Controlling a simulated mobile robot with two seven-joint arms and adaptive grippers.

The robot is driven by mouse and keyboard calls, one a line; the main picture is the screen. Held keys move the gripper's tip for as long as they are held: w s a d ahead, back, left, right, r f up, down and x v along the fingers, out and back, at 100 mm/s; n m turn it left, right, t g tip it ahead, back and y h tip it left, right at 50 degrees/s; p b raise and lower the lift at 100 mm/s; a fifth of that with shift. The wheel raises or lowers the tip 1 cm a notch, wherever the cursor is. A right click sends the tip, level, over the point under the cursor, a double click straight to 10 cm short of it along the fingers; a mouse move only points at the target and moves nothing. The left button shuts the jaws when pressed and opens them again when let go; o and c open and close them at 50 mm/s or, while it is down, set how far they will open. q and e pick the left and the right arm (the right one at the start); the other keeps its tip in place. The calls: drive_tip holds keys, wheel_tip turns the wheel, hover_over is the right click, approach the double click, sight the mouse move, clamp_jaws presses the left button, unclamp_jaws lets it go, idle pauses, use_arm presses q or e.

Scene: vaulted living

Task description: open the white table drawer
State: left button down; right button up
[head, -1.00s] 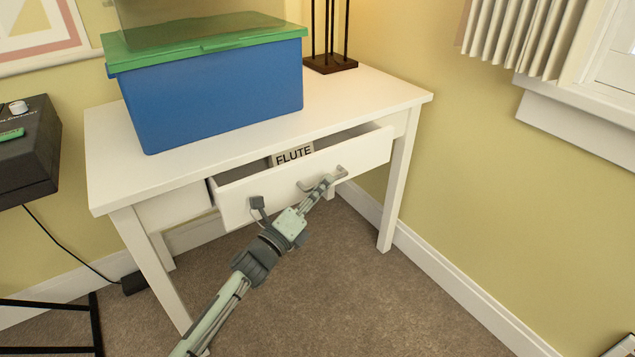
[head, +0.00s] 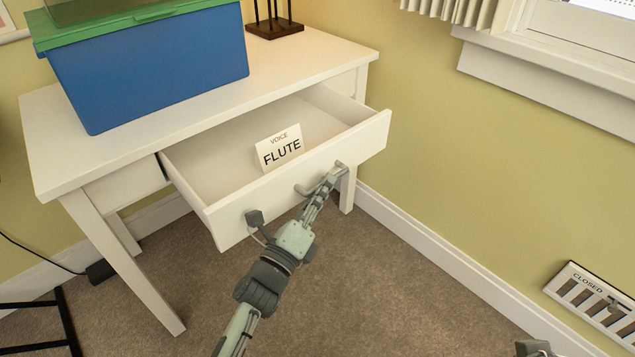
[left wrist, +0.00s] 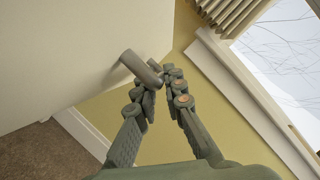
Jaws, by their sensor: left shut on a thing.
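The white table (head: 110,160) has its drawer (head: 222,222) pulled well out, with the inside showing. A card reading "VOICE FLUTE" (head: 279,148) stands in the drawer. The grey bar handle (head: 303,190) is on the drawer front. My left gripper (head: 333,178) is shut on the handle, near its right end. In the left wrist view the fingers (left wrist: 163,82) close around the handle bar (left wrist: 138,66), partly hiding it. A small grey part, likely of my right gripper (head: 534,348), shows at the bottom edge; its fingers are hidden.
A blue bin with a green lid (head: 150,70) and a dark-based stand (head: 275,28) are on the tabletop. A wall vent marked "CLOSED" (head: 595,300) is low at right. Carpet (head: 400,290) in front of the drawer is clear. A black frame (head: 65,320) stands at lower left.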

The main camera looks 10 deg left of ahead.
use_arm(q)
drive_tip(key=c, duration=1.6)
unclamp_jaws()
drive_tip(key=v, duration=1.2)
drive_tip(key=shift+f, duration=0.1)
